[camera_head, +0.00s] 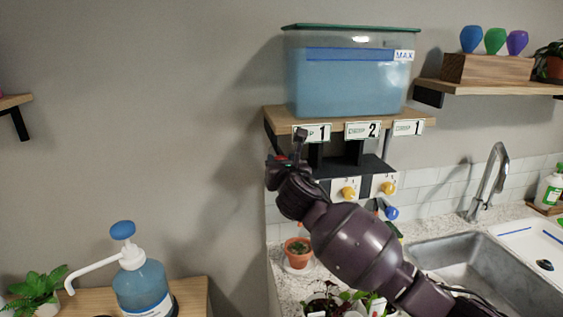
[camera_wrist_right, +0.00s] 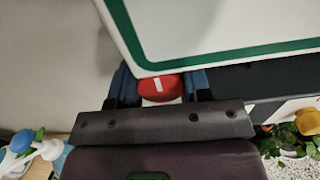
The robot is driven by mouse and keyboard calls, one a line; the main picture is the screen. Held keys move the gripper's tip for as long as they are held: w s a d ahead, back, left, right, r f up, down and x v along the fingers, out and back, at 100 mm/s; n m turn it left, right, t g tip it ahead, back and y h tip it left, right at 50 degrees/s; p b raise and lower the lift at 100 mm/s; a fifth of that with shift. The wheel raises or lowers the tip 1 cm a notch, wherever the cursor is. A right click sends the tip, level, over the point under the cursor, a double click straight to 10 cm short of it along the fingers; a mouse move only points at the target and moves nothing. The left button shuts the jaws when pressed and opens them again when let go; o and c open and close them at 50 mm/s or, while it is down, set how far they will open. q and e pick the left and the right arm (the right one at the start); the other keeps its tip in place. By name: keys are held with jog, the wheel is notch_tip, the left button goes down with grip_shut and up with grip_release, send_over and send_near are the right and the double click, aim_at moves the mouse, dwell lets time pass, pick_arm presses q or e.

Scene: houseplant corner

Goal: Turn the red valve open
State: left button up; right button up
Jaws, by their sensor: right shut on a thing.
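The red valve (camera_wrist_right: 160,91) is a round red knob with a short white mark in the right wrist view. It sits between the two fingers of my right gripper (camera_wrist_right: 162,86), which is shut on it. The lower edge of a white sign with a green border hides part of it. In the head view, my right gripper (camera_head: 288,153) is at the left end of the shelf, just under the drip 1 label. Only a small bit of red shows there, and the gripper hides the rest. My left gripper is in neither view.
A blue-filled tank (camera_head: 346,80) stands on the wooden shelf (camera_head: 285,116). Two yellow knobs (camera_head: 348,193) are on the wall plates below. A potted cactus (camera_head: 297,250) stands on the counter left of the sink (camera_head: 470,265). A pump bottle (camera_head: 142,285) is at lower left.

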jog(key=shift+m+p, duration=0.55)
jog(key=shift+m, duration=0.05)
jog(key=shift+m+p, duration=0.45)
jog(key=shift+m, duration=0.35)
jog(key=shift+d+m, duration=0.1)
jog(key=shift+m, duration=0.8)
jog(key=shift+f+m, duration=0.1)
jog(key=shift+m, duration=0.8)
jog(key=m, duration=0.5)
jog(key=shift+d+f, duration=0.1)
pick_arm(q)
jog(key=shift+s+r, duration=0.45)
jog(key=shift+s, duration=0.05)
pick_arm(e)
jog(key=m, duration=0.6)
jog(key=shift+f, duration=0.1)
jog(key=o, duration=0.9)
